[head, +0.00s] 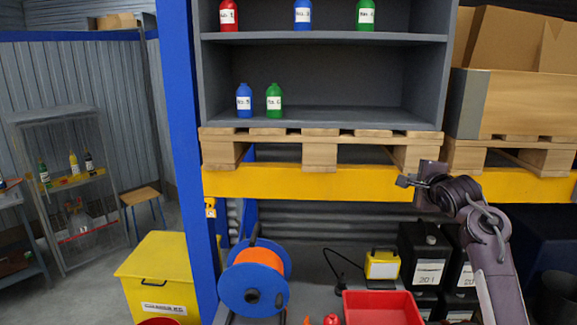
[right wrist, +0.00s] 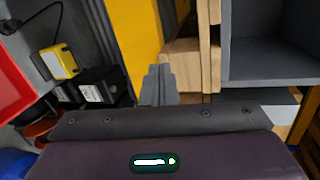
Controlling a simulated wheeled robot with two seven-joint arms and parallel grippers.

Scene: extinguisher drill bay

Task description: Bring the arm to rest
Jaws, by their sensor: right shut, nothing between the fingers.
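My right arm comes in from the lower right in the head view. Its gripper (head: 403,181) is in front of the yellow rack beam (head: 300,183), just below the pallet's right end. The fingers point left and nothing is held in them. In the right wrist view the gripper (right wrist: 158,70) shows as closed grey fingers, with the yellow beam and the pallet wood beyond. My left gripper is not in the head view.
A grey shelf (head: 325,112) holds blue and green bottles below, and red, blue and green ones above. Beneath the beam are an orange and blue reel (head: 253,290), a red tray (head: 382,308), a yellow lamp (head: 382,264) and black canisters (head: 425,255). A yellow bin (head: 160,275) stands left.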

